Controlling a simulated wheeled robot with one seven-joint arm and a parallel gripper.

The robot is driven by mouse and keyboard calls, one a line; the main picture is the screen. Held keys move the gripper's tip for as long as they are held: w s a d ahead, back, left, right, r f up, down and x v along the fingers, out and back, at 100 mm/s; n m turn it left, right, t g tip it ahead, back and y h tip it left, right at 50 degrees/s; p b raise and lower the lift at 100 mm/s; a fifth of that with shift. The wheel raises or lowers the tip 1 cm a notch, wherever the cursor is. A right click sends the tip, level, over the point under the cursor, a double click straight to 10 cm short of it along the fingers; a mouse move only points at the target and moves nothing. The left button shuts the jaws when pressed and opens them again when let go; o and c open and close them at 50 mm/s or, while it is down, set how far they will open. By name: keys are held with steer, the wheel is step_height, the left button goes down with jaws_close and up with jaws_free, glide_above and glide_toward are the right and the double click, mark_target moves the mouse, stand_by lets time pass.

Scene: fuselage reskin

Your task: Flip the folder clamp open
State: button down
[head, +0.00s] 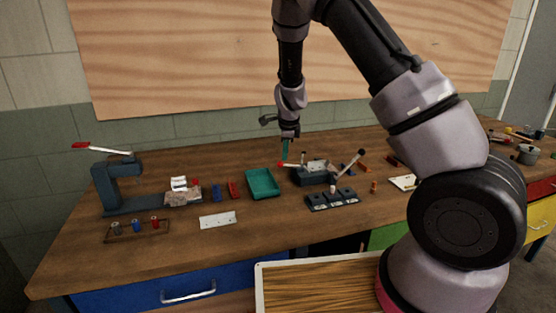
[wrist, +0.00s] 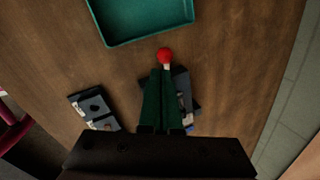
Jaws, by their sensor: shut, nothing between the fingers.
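The folder (head: 316,178) is a dark bench device in the middle of the workbench, with a long black-knobbed lever (head: 352,162) sticking up to the right. A red-tipped handle, which looks like its clamp (head: 281,164), points left from it. In the wrist view the red ball tip of the clamp (wrist: 165,55) shows just beyond my fingertips. My gripper (head: 285,158) has its green fingers shut and empty, pointing down at the red tip. I cannot tell whether they touch it. In the wrist view the fingers hide much of the folder (wrist: 181,76).
A green tray (head: 263,184) lies just left of the folder. A dark block with holes (head: 332,200) is in front of it. A press with a red-tipped lever (head: 120,185) stands at the left. A white perforated plate (head: 217,220) lies near the front edge.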

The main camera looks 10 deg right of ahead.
steer(key=s+a+r, duration=0.2)
steer(key=s+r, duration=0.2)
steer(key=r, duration=0.5)
steer(key=shift+a+r, duration=0.25)
steer(key=shift+r, duration=0.1)
steer(key=shift+r, duration=0.1)
